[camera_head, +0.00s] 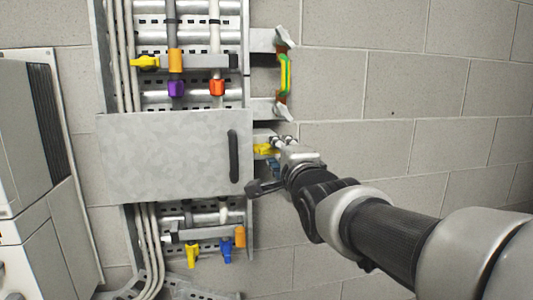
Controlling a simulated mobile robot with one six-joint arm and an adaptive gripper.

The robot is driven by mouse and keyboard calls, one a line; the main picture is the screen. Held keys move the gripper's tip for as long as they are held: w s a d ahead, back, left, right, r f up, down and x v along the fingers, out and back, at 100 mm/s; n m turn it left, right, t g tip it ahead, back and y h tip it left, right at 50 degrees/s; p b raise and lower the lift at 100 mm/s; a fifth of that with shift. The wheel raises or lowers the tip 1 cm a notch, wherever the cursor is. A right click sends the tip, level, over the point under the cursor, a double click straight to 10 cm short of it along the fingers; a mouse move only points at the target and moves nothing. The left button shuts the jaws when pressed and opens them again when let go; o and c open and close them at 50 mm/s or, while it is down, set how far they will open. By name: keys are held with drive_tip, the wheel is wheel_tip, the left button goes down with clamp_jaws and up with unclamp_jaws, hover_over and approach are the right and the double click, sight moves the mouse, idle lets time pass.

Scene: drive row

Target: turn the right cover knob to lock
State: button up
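A grey metal cover (165,155) with a black vertical handle (233,156) sits across the middle of the rack and looks closed. Just right of its edge, a yellow part (263,149) shows; it may be the right cover knob, but its turn position cannot be read. My gripper (266,168) reaches in from the right and is at this yellow part, overlapping it in the picture. Contact cannot be told. A dark finger shows low at the cover's right edge. The gripper's own body hides the rest, and its opening is unclear.
Above the cover are yellow, orange, purple (176,89) and red (217,88) fittings. Below hang a yellow (192,254) and a blue (226,250) one. A green-and-yellow loop (285,73) sits on a bracket above my gripper. A grey cabinet (30,170) stands left. Bare block wall lies right.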

drive_tip(key=s+d, duration=0.2)
drive_tip(key=s, duration=0.9)
drive_tip(key=shift+s+d, duration=0.2)
drive_tip(key=shift+s, duration=0.2)
drive_tip(key=s+d+f+n+g+h+b, duration=0.1)
drive_tip(key=s+d+f+n+g+b, duration=0.2)
drive_tip(key=f, duration=0.5)
drive_tip(key=s+d+f+n+g+h+b, duration=0.1)
drive_tip(key=s+d+f+n+g, duration=0.2)
drive_tip(key=s+f, duration=0.45)
drive_tip(key=s+d+f+n+g+h+b, duration=0.15)
drive_tip(key=f+n, duration=0.25)
drive_tip(key=f, duration=0.6)
drive_tip(key=s+f+n+g+b, duration=0.1)
drive_tip(key=s+f+n+g, duration=0.4)
drive_tip(key=s+f, duration=0.3)
drive_tip(key=s, duration=0.3)
drive_tip(key=shift+s+d+f+n+b, duration=0.15)
drive_tip(key=shift+s+f+n+b, duration=0.05)
drive_tip(key=shift+f+n+b, duration=0.15)
